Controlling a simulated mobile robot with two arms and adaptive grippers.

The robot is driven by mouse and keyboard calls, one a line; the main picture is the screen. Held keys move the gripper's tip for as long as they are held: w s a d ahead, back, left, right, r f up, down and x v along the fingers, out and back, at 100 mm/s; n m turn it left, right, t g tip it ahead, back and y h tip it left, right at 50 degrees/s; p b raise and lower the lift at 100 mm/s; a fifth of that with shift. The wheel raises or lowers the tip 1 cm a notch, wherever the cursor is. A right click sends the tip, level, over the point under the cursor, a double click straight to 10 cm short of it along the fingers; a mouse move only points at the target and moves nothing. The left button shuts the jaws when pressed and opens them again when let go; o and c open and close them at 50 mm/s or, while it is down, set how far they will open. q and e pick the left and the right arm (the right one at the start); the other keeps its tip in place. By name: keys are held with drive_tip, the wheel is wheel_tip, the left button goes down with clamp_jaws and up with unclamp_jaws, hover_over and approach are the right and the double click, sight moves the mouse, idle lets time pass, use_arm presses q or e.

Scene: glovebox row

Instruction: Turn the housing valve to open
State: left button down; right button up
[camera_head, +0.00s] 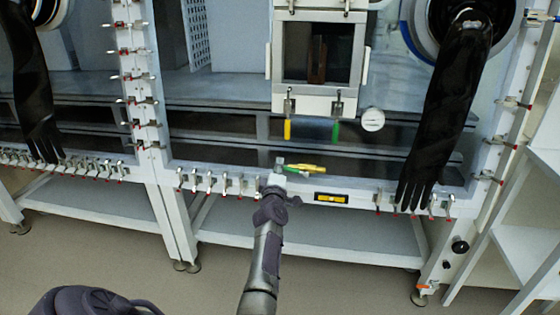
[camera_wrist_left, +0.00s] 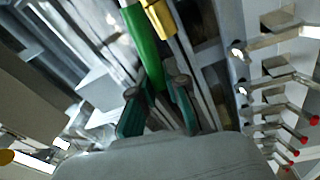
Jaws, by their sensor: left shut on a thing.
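The valve body is not clearly visible. My right gripper is not in view.
A yellow handle (camera_head: 287,129) and a green handle (camera_head: 335,131) hang under the white-framed box (camera_head: 318,104), with a round gauge (camera_head: 372,119) to the right. Toggle clamps (camera_head: 211,183) line the lower frame. A black glove (camera_head: 445,110) hangs at right.

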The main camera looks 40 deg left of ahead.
use_arm(q)
drive_tip(key=shift+s+f+n+g+y, duration=0.1)
drive_tip(key=shift+f+n+g+y, duration=0.3)
drive_tip(key=shift+f+n, duration=0.85)
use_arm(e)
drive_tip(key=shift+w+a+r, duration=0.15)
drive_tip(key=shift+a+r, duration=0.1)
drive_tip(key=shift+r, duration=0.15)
use_arm(q)
drive_tip(key=shift+r+n, duration=0.2)
drive_tip(key=shift+n, duration=0.15)
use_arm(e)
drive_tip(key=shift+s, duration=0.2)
use_arm(q)
drive_tip(key=c, duration=1.2)
unclamp_jaws()
drive_tip(key=shift+o, duration=0.2)
drive_tip(key=shift+r, duration=0.25)
wheel_tip(320, 180, up, 10)
drive_tip(key=shift+f, duration=0.25)
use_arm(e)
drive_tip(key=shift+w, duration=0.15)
